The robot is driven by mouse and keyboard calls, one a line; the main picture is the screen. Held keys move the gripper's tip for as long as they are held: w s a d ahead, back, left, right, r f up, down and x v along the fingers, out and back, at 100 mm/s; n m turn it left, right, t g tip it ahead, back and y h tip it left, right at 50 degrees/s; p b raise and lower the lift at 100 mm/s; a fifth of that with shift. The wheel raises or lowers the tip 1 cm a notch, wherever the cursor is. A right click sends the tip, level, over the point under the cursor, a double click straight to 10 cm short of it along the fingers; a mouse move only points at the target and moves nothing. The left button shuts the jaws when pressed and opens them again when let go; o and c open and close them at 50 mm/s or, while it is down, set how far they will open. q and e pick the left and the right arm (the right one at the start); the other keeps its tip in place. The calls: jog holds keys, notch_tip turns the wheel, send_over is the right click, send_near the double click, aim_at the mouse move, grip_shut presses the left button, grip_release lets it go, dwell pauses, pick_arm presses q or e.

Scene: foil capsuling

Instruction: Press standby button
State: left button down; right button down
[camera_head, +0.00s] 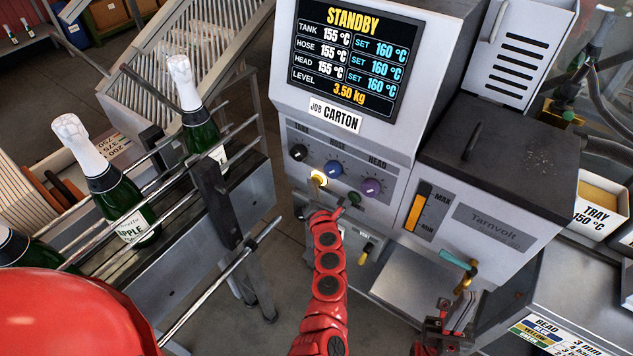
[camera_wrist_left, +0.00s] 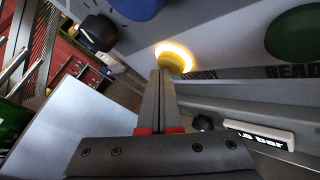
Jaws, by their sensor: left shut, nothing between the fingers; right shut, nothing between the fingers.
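The hot-melt machine (camera_head: 345,140) stands in front of me, and its screen (camera_head: 352,50) reads STANDBY. A round yellow-lit button (camera_head: 319,177) sits low on its panel and glows in the left wrist view (camera_wrist_left: 174,55). A green button (camera_head: 354,198) is to its right, also in the left wrist view (camera_wrist_left: 297,33). My left gripper (camera_head: 317,187) is shut and empty, its tips (camera_wrist_left: 160,76) at the lit button's lower edge. I cannot tell whether they touch it. My right gripper (camera_head: 460,312) is shut and empty at the lower right, by the machine's valve.
Black (camera_head: 298,152), blue (camera_head: 333,168) and purple (camera_head: 371,187) knobs sit just above the buttons. A bottle conveyor (camera_head: 235,205) with foil-topped green bottles (camera_head: 120,195) is on the left. A small nozzle (camera_head: 366,252) hangs below the panel. A tray (camera_head: 600,205) is at the right.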

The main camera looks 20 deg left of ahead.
pick_arm(q)
jog(key=shift+s, duration=0.1)
jog(key=shift+s+a, duration=0.35)
jog(key=shift+s, duration=0.55)
jog(key=shift+s+a, duration=0.35)
jog(key=shift+s, duration=0.6)
jog(key=shift+s+a, duration=0.35)
jog(key=shift+s, duration=0.55)
